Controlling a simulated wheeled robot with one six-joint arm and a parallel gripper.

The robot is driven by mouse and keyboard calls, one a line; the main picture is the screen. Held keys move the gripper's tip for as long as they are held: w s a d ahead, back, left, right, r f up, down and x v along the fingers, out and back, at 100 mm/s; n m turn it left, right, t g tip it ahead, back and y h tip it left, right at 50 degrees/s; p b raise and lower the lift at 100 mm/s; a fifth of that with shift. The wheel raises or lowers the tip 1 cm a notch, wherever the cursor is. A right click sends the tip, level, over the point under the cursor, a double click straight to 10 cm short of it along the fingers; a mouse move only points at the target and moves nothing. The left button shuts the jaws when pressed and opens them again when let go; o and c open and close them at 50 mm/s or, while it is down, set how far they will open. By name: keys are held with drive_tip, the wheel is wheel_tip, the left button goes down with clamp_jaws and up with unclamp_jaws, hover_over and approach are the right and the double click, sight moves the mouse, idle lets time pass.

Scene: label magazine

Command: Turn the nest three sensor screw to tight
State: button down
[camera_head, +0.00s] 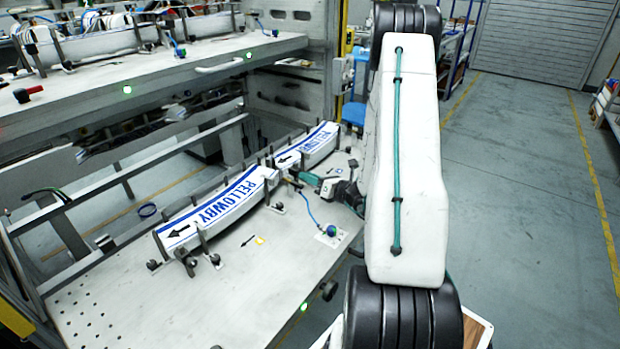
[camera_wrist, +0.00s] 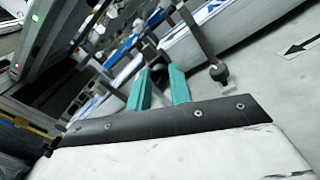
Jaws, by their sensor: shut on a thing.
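My gripper (camera_head: 308,179) has teal fingers and reaches in from the right at the gap between two label stacks on the lower shelf. The fingers also show in the wrist view (camera_wrist: 160,72), close together with a narrow gap between them. They are shut on a small part at the nest's edge, which I take for the sensor screw; the fingertips mostly hide it, and its turn position cannot be read. The near label stack (camera_head: 222,207) and the far label stack (camera_head: 308,147) are white with blue PELLOWRY print. No nest number is readable.
A blue ball-topped part (camera_head: 330,230) with a blue cable stands on a small plate right of the near stack. Upright posts and dark knobs (camera_wrist: 218,72) surround the stacks. The upper shelf (camera_head: 150,82) overhangs at left. The floor at right is clear.

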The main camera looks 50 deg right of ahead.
drive_tip(key=m, duration=0.4)
drive_tip(key=shift+m, duration=0.4)
drive_tip(key=m, duration=0.3)
drive_tip(key=shift+d+m, duration=0.1)
drive_tip(key=shift+m, duration=0.2)
drive_tip(key=m, duration=0.4)
drive_tip(key=shift+f, duration=0.1)
drive_tip(key=shift+m, duration=1.8)
drive_tip(key=c, duration=1.5)
unclamp_jaws()
drive_tip(key=shift+c, duration=0.2)
